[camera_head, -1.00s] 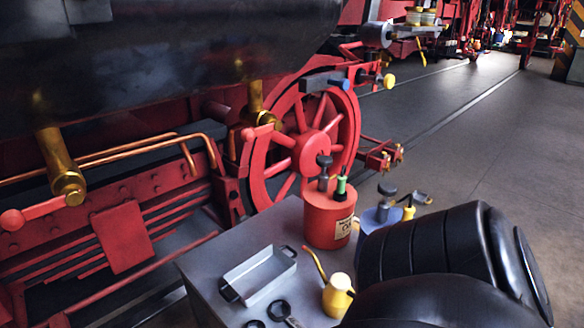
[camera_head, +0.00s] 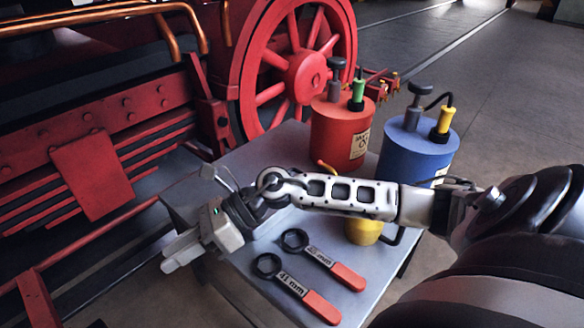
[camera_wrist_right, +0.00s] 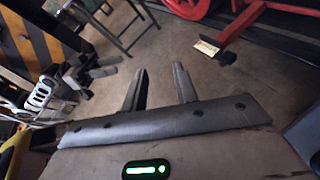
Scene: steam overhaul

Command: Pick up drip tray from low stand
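The low stand (camera_head: 225,275) is a grey table beside the locomotive. The drip tray cannot be made out clearly in the head view; my right gripper and wrist cover its part of the stand top. My right gripper (camera_head: 180,255) is above the stand's left side, pointing to the lower left. In the right wrist view its two fingers (camera_wrist_right: 161,88) are apart, with only floor between them. My left gripper does not show in the head view.
Two ring wrenches (camera_head: 292,284) with red handles lie at the stand's front. A red can (camera_head: 338,138) and a blue can (camera_head: 417,150) stand at its back. A yellow oiler (camera_head: 362,232) is partly behind my right arm. The red wheel (camera_head: 300,70) is close behind.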

